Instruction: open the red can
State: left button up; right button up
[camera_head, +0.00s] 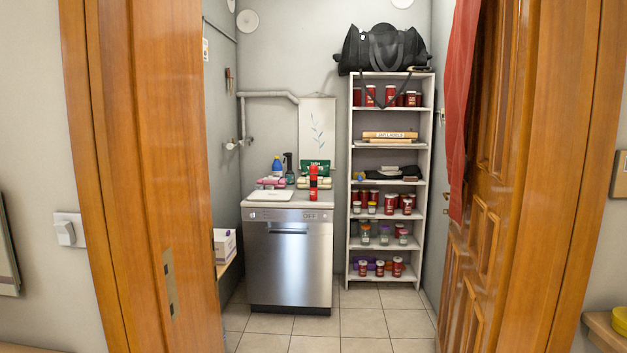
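A small red object (313,194), which looks like a can, stands near the front right of the counter (270,204) above the dishwasher. A red-and-black item shows right behind or above it; I cannot tell whether they touch. Several red cans or jars with light lids stand on the white shelf unit (347,240), including a group on its top shelf (371,95), a middle group (390,204) and a lower pair with one red jar (397,267). I cannot tell from here which is the task's can or how its lid stands. Neither gripper is in view.
I face a doorway with a wooden frame (170,150) at left and an open wooden door (490,200) at right, a red cloth (460,100) hanging beside it. The tiled floor (330,325) is clear up to the steel dishwasher (288,262). A white box (225,245) sits left inside.

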aim_at(312, 176)
jog(key=i+j, duration=0.1)
jog(key=i, duration=2.2)
jog(key=i+j, duration=0.15)
jog(key=i, duration=2.1)
